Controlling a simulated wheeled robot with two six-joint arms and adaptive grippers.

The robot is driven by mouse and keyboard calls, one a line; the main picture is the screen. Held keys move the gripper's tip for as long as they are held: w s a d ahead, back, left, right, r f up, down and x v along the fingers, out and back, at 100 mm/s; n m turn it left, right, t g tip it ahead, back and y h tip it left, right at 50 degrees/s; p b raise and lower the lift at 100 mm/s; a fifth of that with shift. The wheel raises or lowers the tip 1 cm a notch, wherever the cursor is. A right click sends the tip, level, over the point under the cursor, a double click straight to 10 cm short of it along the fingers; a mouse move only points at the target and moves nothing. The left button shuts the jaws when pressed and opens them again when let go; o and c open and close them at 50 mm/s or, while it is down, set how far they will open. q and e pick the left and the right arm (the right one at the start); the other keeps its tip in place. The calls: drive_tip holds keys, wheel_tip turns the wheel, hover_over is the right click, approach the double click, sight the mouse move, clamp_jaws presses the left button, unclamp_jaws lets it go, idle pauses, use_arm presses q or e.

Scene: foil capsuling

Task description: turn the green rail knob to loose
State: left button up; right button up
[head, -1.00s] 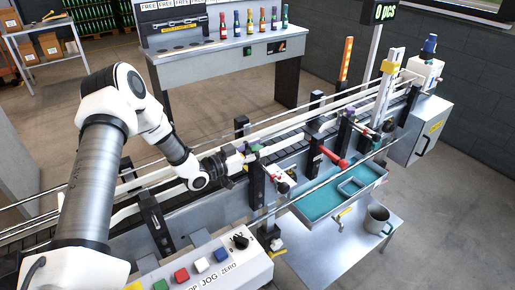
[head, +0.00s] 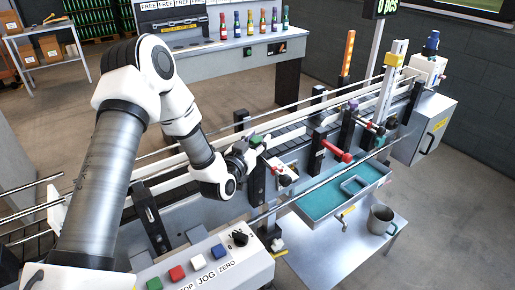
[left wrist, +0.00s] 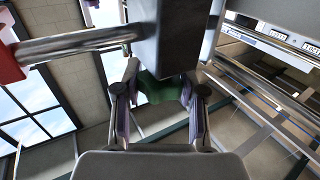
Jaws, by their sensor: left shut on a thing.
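The green rail knob (head: 257,139) sits on top of a dark post (head: 257,182) at the near side of the conveyor. In the left wrist view the green knob (left wrist: 160,88) is between the two fingers, under a dark block that hides part of it. My left gripper (head: 246,150) comes in from the left at knob height and is shut on it. In the left wrist view the fingers (left wrist: 160,98) touch the knob's two sides. The head view does not show how far the knob is turned. My right gripper is not in view.
The conveyor (head: 290,133) runs toward the back right, with steel guide rails and more posts. A red-handled clamp (head: 335,153) and a purple knob (head: 353,105) are to the right. The button panel (head: 210,262), teal tray (head: 310,207) and grey mug (head: 381,218) are nearer.

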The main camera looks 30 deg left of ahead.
use_arm(q)
drive_tip(key=n+y+b, duration=0.1)
drive_tip(key=y, duration=0.1)
drive_tip(key=n+g+y+b, duration=0.1)
drive_tip(key=y, duration=0.1)
drive_tip(key=shift+d+f+n, duration=0.1)
drive_tip(key=shift+f+n, duration=0.05)
drive_tip(key=shift+n, duration=0.25)
drive_tip(key=n+g+y+b, duration=0.1)
drive_tip(key=y, duration=0.1)
drive_tip(key=shift+n+y, duration=0.4)
drive_tip(key=shift+r+n+g+y+b, duration=0.2)
drive_tip(key=shift+n+g+y+b, duration=0.25)
drive_tip(key=shift+n+g+y, duration=1.95)
drive_tip(key=shift+g+y, duration=0.2)
drive_tip(key=shift+y, duration=0.2)
drive_tip(key=shift+a+r, duration=0.1)
drive_tip(key=shift+a, duration=0.1)
drive_tip(key=o, duration=1)
drive_tip(key=shift+o, duration=0.8)
